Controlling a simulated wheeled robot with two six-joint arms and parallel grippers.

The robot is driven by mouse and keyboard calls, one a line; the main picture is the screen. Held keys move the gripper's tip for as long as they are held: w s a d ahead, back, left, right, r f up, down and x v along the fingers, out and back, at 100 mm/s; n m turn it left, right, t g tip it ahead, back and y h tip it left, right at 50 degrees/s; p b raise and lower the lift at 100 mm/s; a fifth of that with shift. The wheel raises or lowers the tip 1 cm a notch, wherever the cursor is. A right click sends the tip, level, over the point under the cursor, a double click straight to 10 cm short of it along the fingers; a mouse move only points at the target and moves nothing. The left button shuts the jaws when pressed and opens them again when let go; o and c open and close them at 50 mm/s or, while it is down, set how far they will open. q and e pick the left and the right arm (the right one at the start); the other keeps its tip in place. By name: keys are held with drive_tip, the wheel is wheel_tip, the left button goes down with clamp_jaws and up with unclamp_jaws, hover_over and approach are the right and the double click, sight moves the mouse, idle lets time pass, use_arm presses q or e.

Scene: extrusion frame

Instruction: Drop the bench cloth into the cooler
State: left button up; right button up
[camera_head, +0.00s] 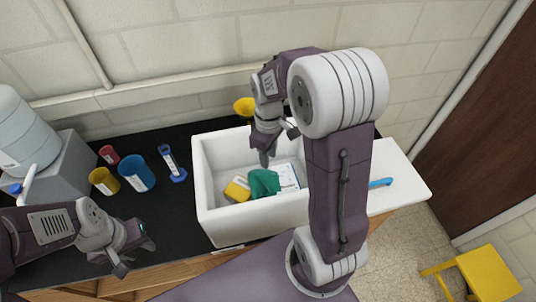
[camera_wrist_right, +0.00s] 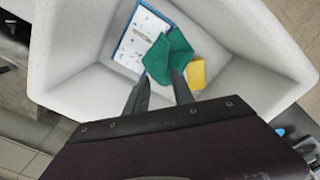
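The green bench cloth (camera_head: 264,183) lies crumpled inside the white cooler (camera_head: 250,224), over part of a blue-and-white packet (camera_head: 288,177) and beside a yellow item (camera_head: 238,189). My right gripper (camera_head: 265,158) points down into the cooler just above the cloth. In the right wrist view its fingers (camera_wrist_right: 161,86) are spread apart, with the cloth (camera_wrist_right: 168,55) just past their tips; whether they touch it I cannot tell. My left gripper (camera_head: 135,257) is open and empty, left of the cooler over the counter's front edge.
Left of the cooler on the black counter stand a blue cup (camera_head: 136,173), a yellow cup (camera_head: 104,181), a red cup (camera_head: 109,154) and a blue upright tool (camera_head: 173,165). A large jug (camera_head: 25,135) stands far left. A yellow stool (camera_head: 485,275) is at lower right.

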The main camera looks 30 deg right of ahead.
drive_tip(key=o, duration=0.6)
drive_tip(key=shift+a, duration=0.15)
drive_tip(key=o, duration=0.7)
drive_tip(key=shift+c, duration=0.2)
wheel_tip(320, 180, up, 6)
drive_tip(key=p, duration=0.5)
drive_tip(key=shift+f, duration=0.25)
